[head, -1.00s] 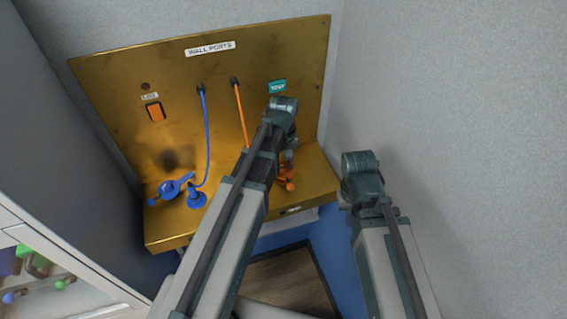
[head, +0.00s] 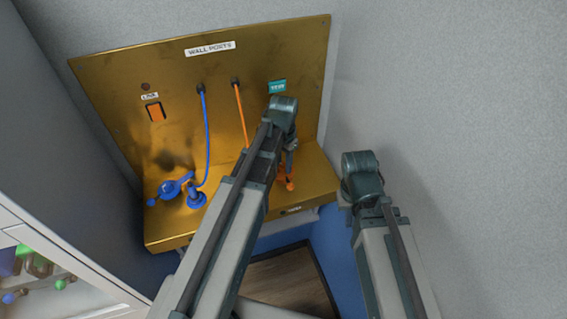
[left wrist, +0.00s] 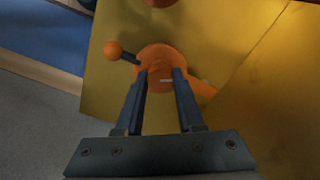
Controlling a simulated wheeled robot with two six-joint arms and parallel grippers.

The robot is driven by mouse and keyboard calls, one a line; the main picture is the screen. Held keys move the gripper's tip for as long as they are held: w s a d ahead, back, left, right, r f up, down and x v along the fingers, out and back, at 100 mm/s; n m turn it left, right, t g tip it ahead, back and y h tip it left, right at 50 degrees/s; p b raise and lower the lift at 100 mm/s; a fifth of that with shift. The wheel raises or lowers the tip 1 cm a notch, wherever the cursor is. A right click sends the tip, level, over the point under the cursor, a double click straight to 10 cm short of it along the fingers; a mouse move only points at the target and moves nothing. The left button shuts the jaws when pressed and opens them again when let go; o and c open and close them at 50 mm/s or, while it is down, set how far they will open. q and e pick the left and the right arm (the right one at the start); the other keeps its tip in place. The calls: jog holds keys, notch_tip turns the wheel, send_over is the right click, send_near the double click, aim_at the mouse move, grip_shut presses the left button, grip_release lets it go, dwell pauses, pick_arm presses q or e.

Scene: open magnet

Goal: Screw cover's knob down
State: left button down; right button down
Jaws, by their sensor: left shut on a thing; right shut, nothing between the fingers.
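The orange knob (left wrist: 160,62) is a round piece on the brass ledge, with my left fingers around it in the left wrist view. A dark rod with an orange ball (left wrist: 113,50) sticks out beside it, and a flat orange part (left wrist: 203,90) shows at its right. My left gripper (left wrist: 160,78) points down and is shut on the knob. In the head view my left gripper (head: 289,165) partly hides the orange pieces (head: 290,184). My right gripper (head: 344,198) is off the ledge's right side, mostly hidden by its wrist, shut and empty.
A blue cord (head: 207,140) runs to a blue plug (head: 197,199) beside a blue lever piece (head: 172,188). An orange cord (head: 241,115) passes behind my left arm. Walls flank both sides.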

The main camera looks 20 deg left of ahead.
aim_at(284, 165)
pick_arm(q)
jog(key=m, duration=0.5)
jog(key=shift+m, duration=0.4)
dwell(0.4)
jog(key=c, duration=0.5)
grip_release()
notch_tip(284, 165, up, 14)
jog(key=p, duration=1.4)
jog(key=shift+f, duration=0.1)
